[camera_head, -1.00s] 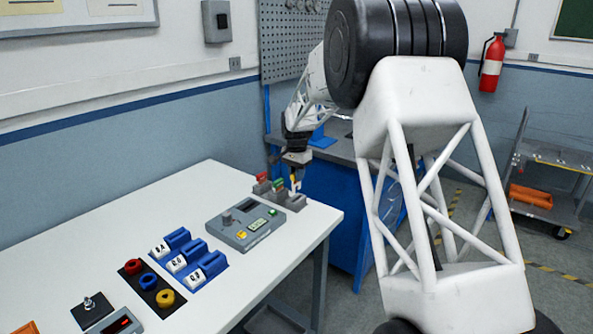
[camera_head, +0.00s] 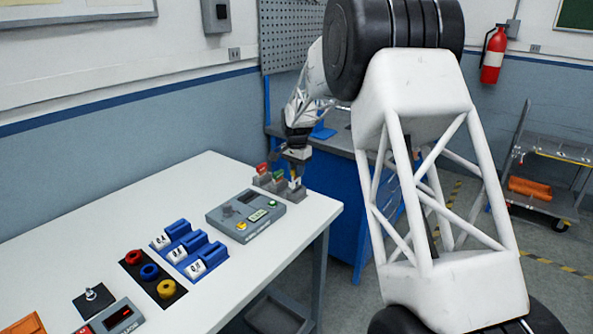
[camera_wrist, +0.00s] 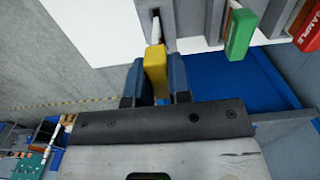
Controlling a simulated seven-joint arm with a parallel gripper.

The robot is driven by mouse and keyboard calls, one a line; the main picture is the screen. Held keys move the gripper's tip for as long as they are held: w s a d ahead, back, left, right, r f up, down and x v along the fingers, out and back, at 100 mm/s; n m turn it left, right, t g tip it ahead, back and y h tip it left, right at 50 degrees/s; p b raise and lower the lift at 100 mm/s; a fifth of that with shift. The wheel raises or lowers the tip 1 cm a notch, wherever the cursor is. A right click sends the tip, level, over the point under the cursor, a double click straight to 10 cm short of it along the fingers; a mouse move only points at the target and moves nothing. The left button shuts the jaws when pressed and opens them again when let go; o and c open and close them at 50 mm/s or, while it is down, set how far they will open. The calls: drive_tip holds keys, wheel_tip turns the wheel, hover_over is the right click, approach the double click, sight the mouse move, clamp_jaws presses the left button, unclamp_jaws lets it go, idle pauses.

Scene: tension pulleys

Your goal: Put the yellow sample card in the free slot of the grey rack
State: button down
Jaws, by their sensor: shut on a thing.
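My gripper (camera_wrist: 155,82) is shut on the yellow end of the sample card (camera_wrist: 155,68). The card's pale body runs from the fingers toward a dark slot in the grey rack (camera_wrist: 185,18). Its far edge is at the slot; how deep it sits, I cannot tell. In the same view a green card (camera_wrist: 239,34) and a red card (camera_wrist: 310,33) stand in other slots, to the right. In the head view my gripper (camera_head: 296,174) is over the right end of the grey rack (camera_head: 297,194), and its fingers largely hide the yellow card.
A grey console (camera_head: 235,215) with buttons is just in front of the rack on the white table (camera_head: 130,215). Blue holders (camera_head: 208,254) and a black tray of coloured rings (camera_head: 150,273) are farther left. The table's right edge is close to the rack.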

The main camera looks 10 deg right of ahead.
sight(296, 186)
drive_tip(key=shift+f, duration=2.05)
idle(2.7)
drive_tip(key=c, duration=0.7)
unclamp_jaws()
drive_tip(key=shift+o, duration=0.2)
drive_tip(key=shift+r, duration=4)
